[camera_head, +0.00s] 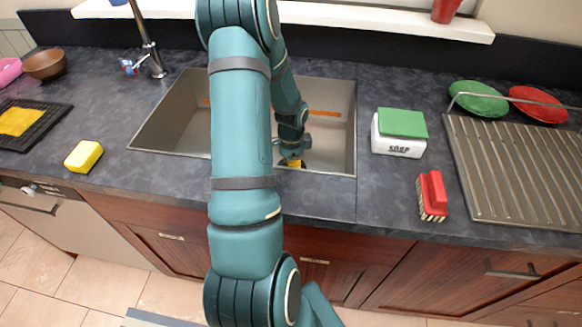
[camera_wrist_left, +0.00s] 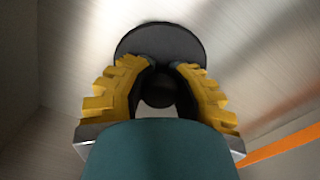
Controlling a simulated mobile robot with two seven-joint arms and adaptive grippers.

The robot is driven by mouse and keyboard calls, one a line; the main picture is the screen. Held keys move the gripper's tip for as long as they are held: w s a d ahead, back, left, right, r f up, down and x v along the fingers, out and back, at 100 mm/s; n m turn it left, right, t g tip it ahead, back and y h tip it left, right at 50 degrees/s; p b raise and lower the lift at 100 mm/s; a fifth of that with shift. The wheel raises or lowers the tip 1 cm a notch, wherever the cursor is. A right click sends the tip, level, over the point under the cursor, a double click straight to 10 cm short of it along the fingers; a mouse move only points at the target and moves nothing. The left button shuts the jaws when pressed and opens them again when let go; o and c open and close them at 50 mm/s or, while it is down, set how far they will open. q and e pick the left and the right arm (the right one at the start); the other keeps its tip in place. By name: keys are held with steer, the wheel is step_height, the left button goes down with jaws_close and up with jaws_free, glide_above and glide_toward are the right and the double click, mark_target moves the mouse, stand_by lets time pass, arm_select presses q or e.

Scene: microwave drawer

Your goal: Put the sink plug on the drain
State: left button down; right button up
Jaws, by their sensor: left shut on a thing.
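The sink plug (camera_wrist_left: 157,40) is a black disc with a round black knob, seen in the left wrist view. My left gripper (camera_wrist_left: 160,75) has its yellow fingers closed around the knob, with the disc beyond the fingertips. In the head view, my left gripper (camera_head: 291,163) is down inside the grey sink (camera_head: 173,125), near its front side and right of its middle. My arm hides part of the sink. I cannot make out the drain in either view, nor tell whether the plug touches the sink bottom. My right gripper is not in view.
A faucet (camera_head: 150,52) stands at the sink's back left. A yellow sponge (camera_head: 83,157) lies left of the sink. A soap box (camera_head: 398,142), a red brush (camera_head: 432,195) and a ribbed drying rack (camera_head: 520,170) are on the right. An orange strip (camera_head: 323,113) shows inside the sink.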

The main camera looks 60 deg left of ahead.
arm_select(q)
steer(key=shift+f, duration=0.4)
steer(key=shift+f, duration=0.15)
steer(key=c, duration=0.9)
jaws_free()
steer(key=shift+o, duration=0.2)
steer(key=shift+r, duration=0.45)
step_height(320, 180, up, 11)
steer(key=p, duration=0.3)
steer(key=shift+w+a+r, duration=0.1)
steer(key=shift+r, duration=0.1)
